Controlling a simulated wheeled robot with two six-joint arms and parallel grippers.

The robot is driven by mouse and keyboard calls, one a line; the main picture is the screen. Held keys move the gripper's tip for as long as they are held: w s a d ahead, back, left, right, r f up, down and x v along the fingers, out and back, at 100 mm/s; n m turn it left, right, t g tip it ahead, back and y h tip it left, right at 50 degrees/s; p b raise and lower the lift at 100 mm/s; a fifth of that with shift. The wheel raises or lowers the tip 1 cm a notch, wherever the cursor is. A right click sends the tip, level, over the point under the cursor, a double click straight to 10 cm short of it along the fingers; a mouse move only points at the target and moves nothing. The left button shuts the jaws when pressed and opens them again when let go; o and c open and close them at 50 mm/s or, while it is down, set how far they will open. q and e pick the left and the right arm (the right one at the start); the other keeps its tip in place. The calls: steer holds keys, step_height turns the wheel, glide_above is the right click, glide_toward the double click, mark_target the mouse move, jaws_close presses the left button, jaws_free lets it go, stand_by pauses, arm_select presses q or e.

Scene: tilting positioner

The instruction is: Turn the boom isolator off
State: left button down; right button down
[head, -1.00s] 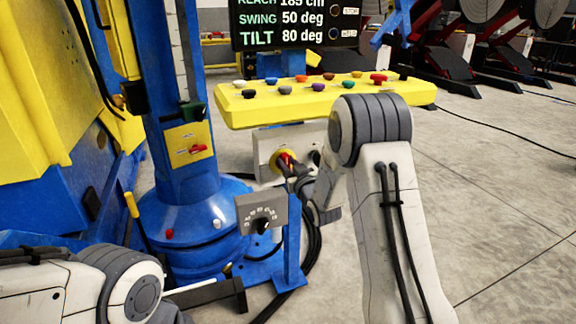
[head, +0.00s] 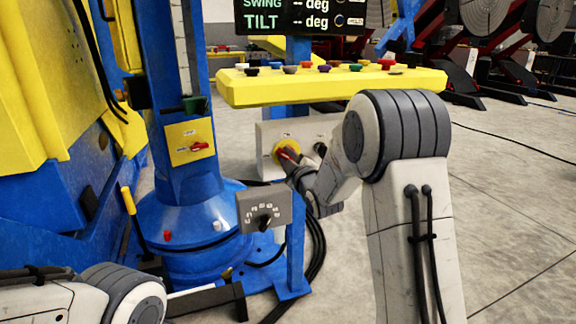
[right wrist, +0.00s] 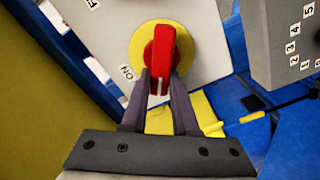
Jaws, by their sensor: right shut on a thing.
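The isolator is a red handle (head: 288,152) on a yellow disc, on the front of a grey box (head: 266,136) below the yellow button panel. In the right wrist view the red handle (right wrist: 162,55) stands nearly upright on its yellow disc (right wrist: 136,45). An ON label (right wrist: 126,72) is at the disc's lower left, and a partly cut-off label beginning with F is at upper left. My right gripper (right wrist: 160,80) is shut on the handle's lower end; the head view shows the gripper (head: 292,159) at the box. My left gripper is out of view.
A grey dial box (head: 264,209) on a blue post stands in front of the isolator box. A second red handle (head: 200,147) is on the blue column. The yellow button panel (head: 330,90) overhangs. Black cables (head: 318,240) hang below.

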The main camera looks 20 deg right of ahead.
steer(key=shift+a+f+n+b, duration=0.1)
steer(key=shift+f+n+b, duration=0.1)
steer(key=shift+n+b, duration=0.85)
steer(key=shift+a+f+n+b, duration=0.1)
steer(key=shift+f+n+b, duration=0.15)
steer(key=shift+n+b, duration=0.8)
steer(key=shift+f+n+b, duration=0.2)
steer(key=shift+n+b, duration=0.7)
steer(key=shift+n, duration=0.3)
steer(key=c, duration=0.7)
jaws_free()
steer(key=shift+s+r, duration=0.1)
steer(key=shift+s+d+p, duration=0.2)
steer(key=shift+s+p, duration=0.65)
steer(key=shift+s, duration=4.35)
